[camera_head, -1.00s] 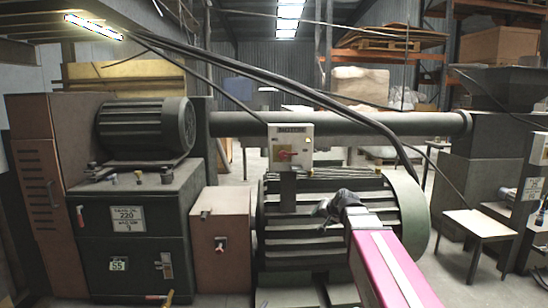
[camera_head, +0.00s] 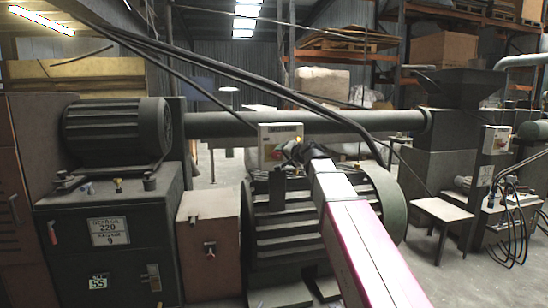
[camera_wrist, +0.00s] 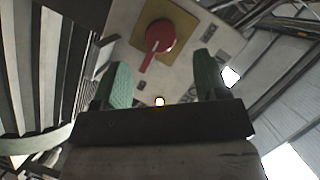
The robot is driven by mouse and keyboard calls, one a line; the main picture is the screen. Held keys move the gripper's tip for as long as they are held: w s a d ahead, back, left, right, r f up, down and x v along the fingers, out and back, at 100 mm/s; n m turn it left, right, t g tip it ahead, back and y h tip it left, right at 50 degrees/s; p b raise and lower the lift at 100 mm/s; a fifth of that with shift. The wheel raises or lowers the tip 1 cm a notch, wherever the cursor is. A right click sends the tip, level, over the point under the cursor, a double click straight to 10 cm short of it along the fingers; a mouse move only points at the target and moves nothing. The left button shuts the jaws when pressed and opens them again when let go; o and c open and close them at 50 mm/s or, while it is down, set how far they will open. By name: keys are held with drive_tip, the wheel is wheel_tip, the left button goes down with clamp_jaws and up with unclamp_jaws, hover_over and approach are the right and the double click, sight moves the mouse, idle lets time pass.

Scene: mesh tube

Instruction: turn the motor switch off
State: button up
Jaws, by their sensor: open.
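The motor switch box (camera_head: 281,143) is a pale box standing above the large ribbed motor (camera_head: 285,225) in the head view. In the wrist view the box face (camera_wrist: 135,30) fills the upper middle and carries a red rotary switch (camera_wrist: 159,37) on a yellow plate. The switch's red handle points down and slightly left in that picture. My gripper (camera_wrist: 160,85) is open, with its two green fingers apart and nothing between them. The switch lies beyond the fingertips, apart from them as far as I can see. In the head view my gripper (camera_head: 298,150) is at the box's right edge and partly hides it.
A dark cabinet (camera_head: 110,240) with a smaller motor (camera_head: 115,130) on top stands at the left.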

sight(277, 155)
drive_tip(key=x, duration=0.8)
drive_tip(key=shift+w+a, duration=0.1)
drive_tip(key=shift+a, duration=0.05)
drive_tip(key=c, duration=0.9)
